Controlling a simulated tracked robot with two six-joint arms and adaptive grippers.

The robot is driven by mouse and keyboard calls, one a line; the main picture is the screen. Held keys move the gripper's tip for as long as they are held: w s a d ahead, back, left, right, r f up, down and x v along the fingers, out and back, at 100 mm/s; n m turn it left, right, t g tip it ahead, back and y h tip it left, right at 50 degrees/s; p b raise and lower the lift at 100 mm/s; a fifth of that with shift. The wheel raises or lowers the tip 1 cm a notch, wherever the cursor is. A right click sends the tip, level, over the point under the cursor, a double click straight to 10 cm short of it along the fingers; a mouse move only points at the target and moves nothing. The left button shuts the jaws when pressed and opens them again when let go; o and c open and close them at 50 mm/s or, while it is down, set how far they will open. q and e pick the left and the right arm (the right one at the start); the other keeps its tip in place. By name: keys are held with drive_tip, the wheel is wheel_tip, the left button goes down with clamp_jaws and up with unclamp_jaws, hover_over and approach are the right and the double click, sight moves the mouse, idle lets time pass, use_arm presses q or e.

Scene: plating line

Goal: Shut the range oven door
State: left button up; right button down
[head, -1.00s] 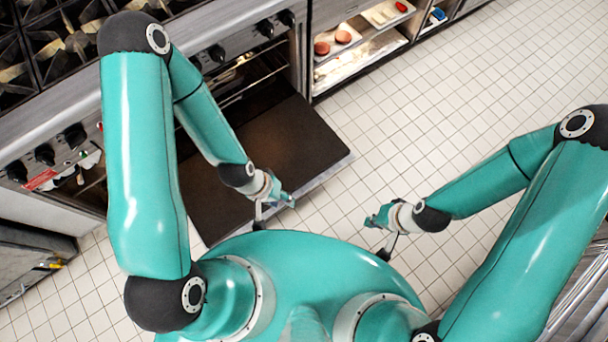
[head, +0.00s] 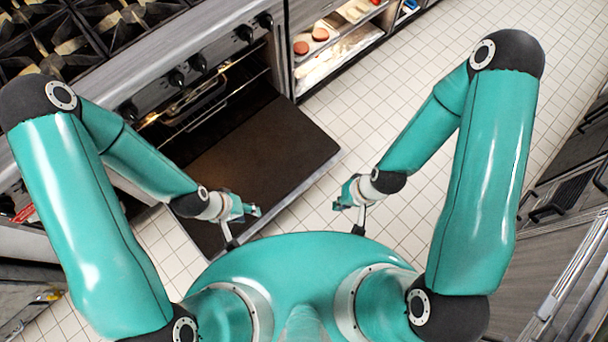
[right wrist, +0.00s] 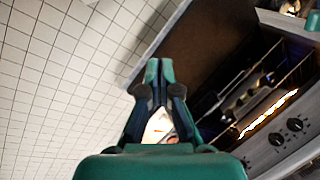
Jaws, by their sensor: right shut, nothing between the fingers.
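The range oven door (head: 262,150) hangs folded down and open, its dark inner face up, in the head view. It also shows in the right wrist view (right wrist: 200,45), beside the oven opening with its racks. My left gripper (head: 252,210) is over the door's lower part near its outer edge; its jaws are too small to judge. My right gripper (head: 342,204) is over the floor tiles, to the right of the door and apart from it. In the right wrist view its fingers (right wrist: 152,68) are together with nothing between them.
The range (head: 130,60) has burners on top and knobs along its front. An open shelf unit (head: 345,40) with trays of food stands to its right. Grey cabinets (head: 570,200) line the right side. The tiled floor (head: 420,80) between is clear.

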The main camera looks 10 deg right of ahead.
drive_tip(key=s+a+f+m+g+y+b, duration=0.2)
drive_tip(key=f+m+b, duration=0.2)
drive_tip(key=f+b, duration=0.65)
drive_tip(key=s+a+f+m+g+y+b, duration=0.1)
drive_tip(key=f+m+g+b, duration=0.35)
drive_tip(key=f, duration=1.05)
drive_tip(key=w+a+f+m+t+y+b, duration=0.3)
drive_tip(key=a+f+y+b, duration=0.15)
drive_tip(key=f+b, duration=0.5)
drive_tip(key=w+f+m+t+y+b, duration=0.4)
drive_tip(key=w+f+m+t+b, duration=0.7)
drive_tip(key=w+f+b, duration=0.4)
drive_tip(key=w+d+f+m+t+h+b, duration=0.45)
drive_tip(key=d+f+t+b, duration=0.2)
drive_tip(key=t, duration=0.25)
drive_tip(key=w+a+r+y+b, duration=0.1)
drive_tip(key=w+a, duration=0.3)
drive_tip(key=w, duration=0.3)
drive_tip(key=shift+a+r+n, duration=0.3)
drive_tip(key=shift+a+r, duration=0.05)
drive_tip(key=shift+r, duration=0.05)
